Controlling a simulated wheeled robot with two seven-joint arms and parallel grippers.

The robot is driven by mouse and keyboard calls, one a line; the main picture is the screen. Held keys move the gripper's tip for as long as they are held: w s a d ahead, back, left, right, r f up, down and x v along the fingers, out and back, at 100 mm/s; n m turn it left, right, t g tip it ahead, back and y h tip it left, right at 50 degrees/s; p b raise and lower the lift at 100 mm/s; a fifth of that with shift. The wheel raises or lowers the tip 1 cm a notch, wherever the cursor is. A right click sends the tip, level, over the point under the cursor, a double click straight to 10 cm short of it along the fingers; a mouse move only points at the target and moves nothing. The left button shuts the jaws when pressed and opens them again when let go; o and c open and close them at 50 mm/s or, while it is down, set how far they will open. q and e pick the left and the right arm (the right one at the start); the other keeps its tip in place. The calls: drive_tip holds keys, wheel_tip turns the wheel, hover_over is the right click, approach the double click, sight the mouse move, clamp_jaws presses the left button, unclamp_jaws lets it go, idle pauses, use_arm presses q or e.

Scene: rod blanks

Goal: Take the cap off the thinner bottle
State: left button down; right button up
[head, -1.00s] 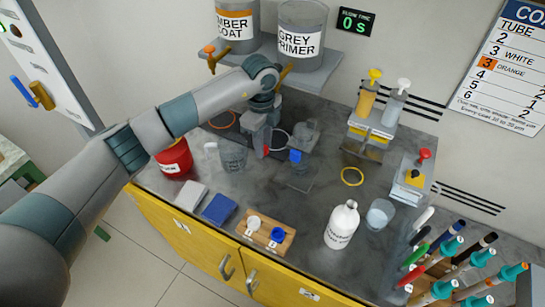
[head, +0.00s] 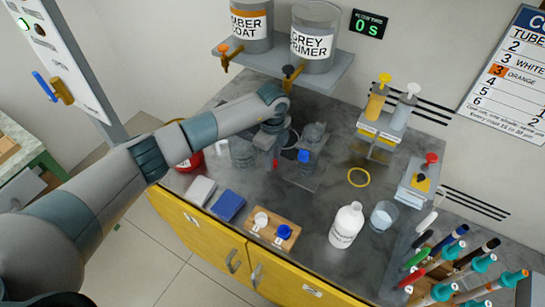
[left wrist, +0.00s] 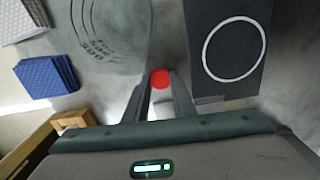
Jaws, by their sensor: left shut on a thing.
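The white bottle (head: 346,228) stands upright at the front of the bench, with dark print too small to read surely. Its narrow white neck shows no coloured cap. My left gripper (head: 276,158) is well to the left of the bottle and farther back, above the bench. It is shut on a small red round thing that looks like a cap. This red cap (left wrist: 160,79) shows between the fingertips in the left wrist view. My right gripper is in no view.
A wooden block (head: 262,235) holds a white and a blue piece. A glass beaker (head: 243,152) stands left of the gripper, and a clear cup (head: 384,216) right of the bottle. A yellow ring (head: 359,177) lies on the bench. Pens and tubes crowd the right front.

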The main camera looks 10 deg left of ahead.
use_arm(q)
drive_tip(key=shift+f, duration=0.15)
drive_tip(key=shift+f, duration=0.15)
drive_tip(key=c, duration=1.5)
unclamp_jaws()
drive_tip(key=shift+r, duration=0.4)
drive_tip(key=shift+r+b, duration=1.65)
drive_tip(key=shift+r, duration=4.1)
